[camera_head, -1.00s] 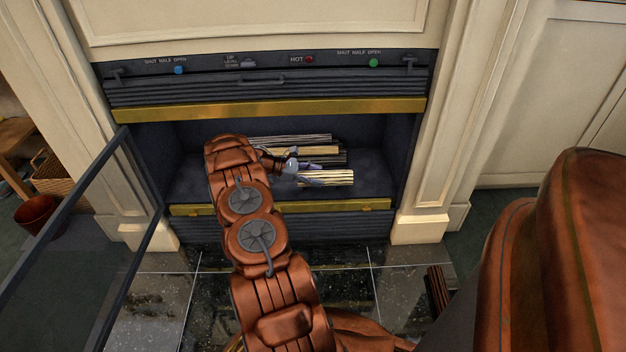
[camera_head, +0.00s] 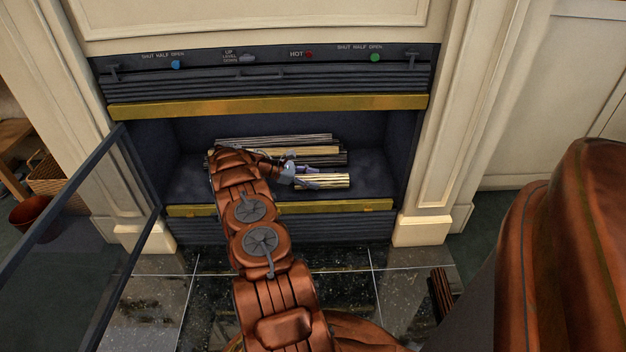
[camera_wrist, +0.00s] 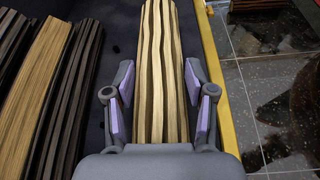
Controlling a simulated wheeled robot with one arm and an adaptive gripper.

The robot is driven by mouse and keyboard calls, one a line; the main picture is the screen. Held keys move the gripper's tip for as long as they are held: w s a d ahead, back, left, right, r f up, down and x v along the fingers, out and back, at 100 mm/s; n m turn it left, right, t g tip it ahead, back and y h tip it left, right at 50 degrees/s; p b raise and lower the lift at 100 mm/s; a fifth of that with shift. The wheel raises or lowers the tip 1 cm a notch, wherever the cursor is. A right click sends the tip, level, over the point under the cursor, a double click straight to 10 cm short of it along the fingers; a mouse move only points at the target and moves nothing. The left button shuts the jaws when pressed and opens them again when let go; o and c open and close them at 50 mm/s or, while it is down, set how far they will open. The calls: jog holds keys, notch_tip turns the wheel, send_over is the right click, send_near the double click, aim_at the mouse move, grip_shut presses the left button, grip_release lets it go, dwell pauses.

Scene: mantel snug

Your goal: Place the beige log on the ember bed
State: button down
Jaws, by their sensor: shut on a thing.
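The beige log (camera_head: 332,181), pale with dark lengthwise grooves, is at the front right of the firebox, near its gold front rail. In the wrist view the beige log (camera_wrist: 158,40) runs lengthwise between the purple pads of my gripper (camera_wrist: 158,85). My gripper (camera_head: 300,171) is shut on it. The palm hides the log's near end. The dark firebox floor, which I take as the ember bed (camera_head: 376,172), lies around and behind it. I cannot tell whether the log touches the floor.
A tan log (camera_head: 318,151) lies among several dark logs (camera_head: 270,140) behind the held log, with a narrow gap in the wrist view. The gold rail (camera_head: 380,205) runs close in front. A glass door (camera_head: 85,240) stands open at left. Firebox floor at right is free.

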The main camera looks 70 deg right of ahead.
jog(key=shift+c, duration=1.8)
grip_release()
jog(key=p+v, duration=0.3)
jog(key=v, duration=0.7)
jog(key=shift+w+r, duration=0.15)
jog(key=shift+r, duration=0.1)
jog(key=shift+p+v, duration=0.4)
jog(key=shift+v, duration=0.4)
jog(key=shift+a+f, duration=0.1)
jog(key=shift+a, duration=0.05)
